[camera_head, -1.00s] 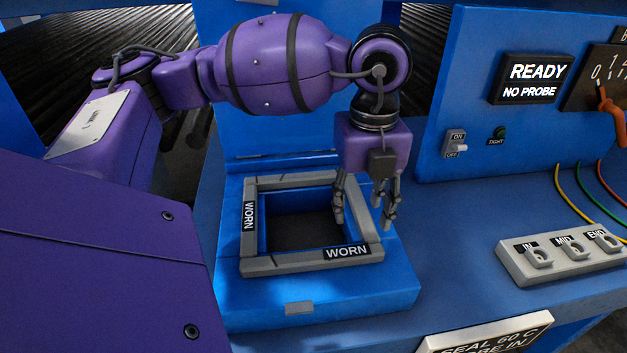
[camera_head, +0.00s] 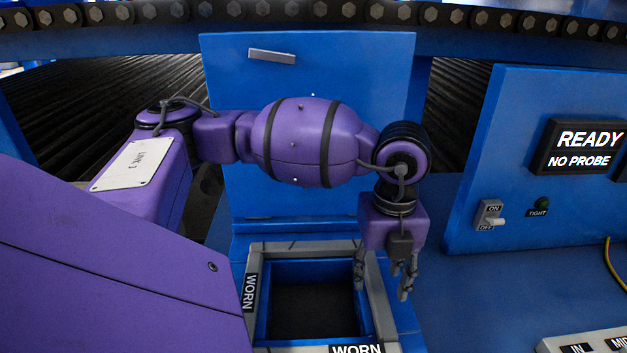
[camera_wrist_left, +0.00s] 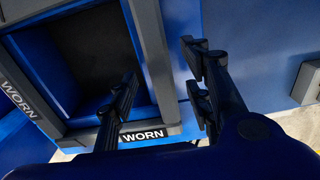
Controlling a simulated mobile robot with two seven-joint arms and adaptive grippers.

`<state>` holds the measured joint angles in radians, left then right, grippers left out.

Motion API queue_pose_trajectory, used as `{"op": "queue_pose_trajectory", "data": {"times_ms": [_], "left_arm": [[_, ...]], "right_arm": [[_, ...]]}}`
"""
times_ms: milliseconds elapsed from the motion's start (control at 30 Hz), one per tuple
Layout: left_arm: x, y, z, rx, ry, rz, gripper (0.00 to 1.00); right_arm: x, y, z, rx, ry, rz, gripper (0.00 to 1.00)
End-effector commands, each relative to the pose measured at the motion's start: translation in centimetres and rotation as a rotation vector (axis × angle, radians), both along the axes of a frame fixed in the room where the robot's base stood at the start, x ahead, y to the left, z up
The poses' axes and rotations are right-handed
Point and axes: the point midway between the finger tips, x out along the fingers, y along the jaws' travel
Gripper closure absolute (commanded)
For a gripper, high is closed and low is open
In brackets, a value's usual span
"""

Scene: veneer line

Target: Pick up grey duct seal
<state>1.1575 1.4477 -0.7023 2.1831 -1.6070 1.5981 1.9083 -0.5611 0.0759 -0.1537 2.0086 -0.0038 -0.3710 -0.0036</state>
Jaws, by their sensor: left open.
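The grey duct seal (camera_head: 375,291) is a square frame labelled WORN, lying around the dark duct opening (camera_head: 313,300) on the blue housing. Its lower edge is cut off in the head view. In the left wrist view the seal (camera_wrist_left: 152,62) runs between the two spread fingers. My left gripper (camera_head: 383,284) points down at the seal's right side, open. In the left wrist view the gripper (camera_wrist_left: 160,100) has one finger over the opening side and one outside the seal. I cannot tell whether the fingers touch it. My right gripper is not in view.
A blue lid (camera_head: 310,215) stands upright behind the opening. On the right is a blue panel with a READY / NO PROBE display (camera_head: 583,147) and an ON/OFF switch (camera_head: 491,215). A grey socket block (camera_head: 590,342) sits at lower right. The blue surface between is clear.

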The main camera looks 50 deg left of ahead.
Motion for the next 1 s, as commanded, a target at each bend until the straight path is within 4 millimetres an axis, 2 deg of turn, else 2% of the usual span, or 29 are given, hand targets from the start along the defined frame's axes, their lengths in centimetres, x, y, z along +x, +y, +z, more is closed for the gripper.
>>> {"op": "queue_pose_trajectory", "data": {"times_ms": [167, 433, 767, 1000], "left_arm": [[0.0, 0.0, -2.0, -0.001, 0.001, 0.0, 0.55], [0.0, 0.0, -2.2, 0.0, 0.0, 0.001, 0.56], [0.0, 0.0, -2.2, 0.0, 0.0, 0.001, 0.99], [0.0, 0.0, -2.2, -0.001, -0.001, 0.001, 1.0]], "right_arm": [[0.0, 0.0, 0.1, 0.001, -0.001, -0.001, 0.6], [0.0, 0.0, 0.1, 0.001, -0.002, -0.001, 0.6], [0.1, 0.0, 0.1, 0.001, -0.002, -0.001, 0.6], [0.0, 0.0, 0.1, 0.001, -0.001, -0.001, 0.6]]}}
